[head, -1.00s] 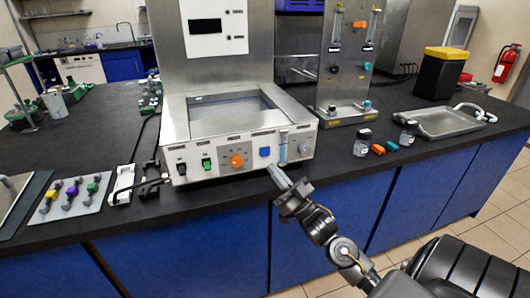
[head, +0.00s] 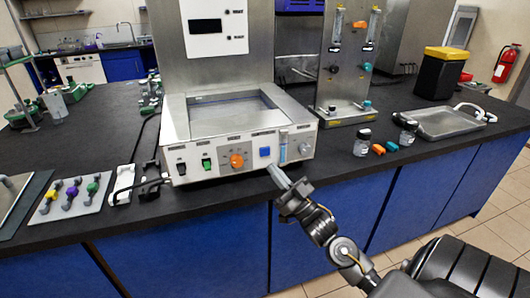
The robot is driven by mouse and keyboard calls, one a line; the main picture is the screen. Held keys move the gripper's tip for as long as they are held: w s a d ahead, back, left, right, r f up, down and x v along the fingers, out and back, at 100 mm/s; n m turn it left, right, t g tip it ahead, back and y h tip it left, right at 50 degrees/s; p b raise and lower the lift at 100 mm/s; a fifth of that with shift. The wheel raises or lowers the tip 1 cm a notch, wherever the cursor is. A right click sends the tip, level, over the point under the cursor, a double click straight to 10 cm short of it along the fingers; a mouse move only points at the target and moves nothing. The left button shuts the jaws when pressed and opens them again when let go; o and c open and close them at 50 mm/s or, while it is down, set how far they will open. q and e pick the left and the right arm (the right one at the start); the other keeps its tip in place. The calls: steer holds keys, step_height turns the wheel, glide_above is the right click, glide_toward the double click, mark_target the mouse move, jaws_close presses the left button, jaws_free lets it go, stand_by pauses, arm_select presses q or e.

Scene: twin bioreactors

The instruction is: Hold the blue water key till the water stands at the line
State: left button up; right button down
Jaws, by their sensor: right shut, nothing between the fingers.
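The blue water key (head: 265,152) is a small square button on the front panel of the steel bath unit (head: 165,115), between the orange knob (head: 237,161) and a narrow upright level gauge (head: 283,150). The gauge shows blue in its tube; its line is too small to read. The open basin (head: 225,112) on top has a pale, flat surface inside. My right gripper (head: 279,177) is shut and empty, its tips just below the key and gauge at the panel's lower edge. A small gap shows between tips and key. My left gripper is out of view.
A green switch (head: 206,164) sits left of the orange knob. Small bottles (head: 362,142) and orange and teal pieces lie right of the unit, before a metal tray (head: 445,122). A plate with coloured valves (head: 70,195) lies at left.

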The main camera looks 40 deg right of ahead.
steer(key=shift+f, duration=0.1)
stand_by(0.6)
